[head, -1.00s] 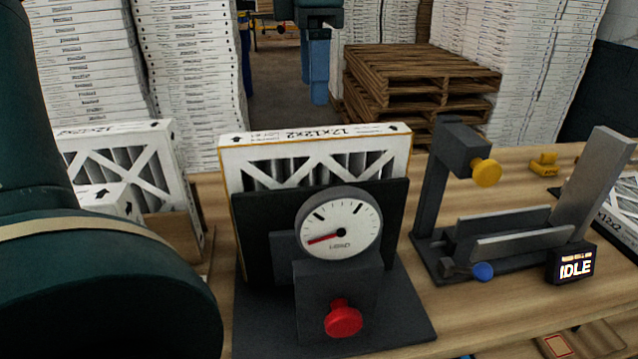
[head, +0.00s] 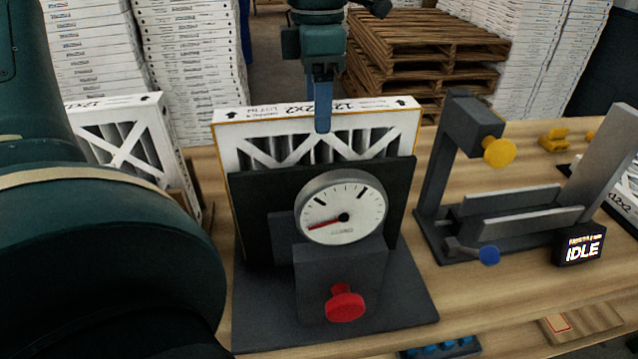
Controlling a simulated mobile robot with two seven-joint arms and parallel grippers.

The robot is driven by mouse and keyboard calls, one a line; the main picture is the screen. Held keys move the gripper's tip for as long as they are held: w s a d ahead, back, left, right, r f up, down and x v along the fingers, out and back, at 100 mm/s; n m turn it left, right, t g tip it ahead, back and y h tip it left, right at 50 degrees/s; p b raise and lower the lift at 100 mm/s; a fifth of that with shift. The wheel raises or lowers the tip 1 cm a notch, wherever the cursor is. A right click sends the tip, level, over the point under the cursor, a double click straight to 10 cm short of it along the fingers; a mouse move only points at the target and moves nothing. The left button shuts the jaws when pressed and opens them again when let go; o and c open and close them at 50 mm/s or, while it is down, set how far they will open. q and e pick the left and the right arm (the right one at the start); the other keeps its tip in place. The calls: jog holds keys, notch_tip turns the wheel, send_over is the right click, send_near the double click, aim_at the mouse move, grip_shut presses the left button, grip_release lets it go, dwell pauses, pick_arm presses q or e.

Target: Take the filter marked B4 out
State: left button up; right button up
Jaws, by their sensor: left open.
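A white boxed filter (head: 262,116) with a cross-braced front and pleats stands upright in the dark fixture (head: 245,205) with a round gauge, at the middle of the bench. Its top edge reads 12x2 in part; no B4 mark is legible. My left gripper (head: 323,118) points down at the filter's top edge, near its middle. It is open, seen nearly edge-on. One blue finger overlaps the front face in the picture; the other finger is hidden, and I cannot tell whether they touch. My right gripper is not in view.
A red knob (head: 345,304) is on the fixture's front. To the right stands a grey device with a yellow knob (head: 499,152) and an IDLE display (head: 580,248). Another filter (head: 125,145) stands at left, partly behind my arm. Pallets (head: 425,50) are behind the bench.

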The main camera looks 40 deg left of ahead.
pick_arm(q)
notch_tip(320, 180, down, 4)
jog(key=shift+w+f+p, duration=0.1)
jog(key=shift+w+p, duration=0.05)
jog(key=shift+p, duration=0.15)
jog(key=shift+c, duration=0.4)
grip_shut()
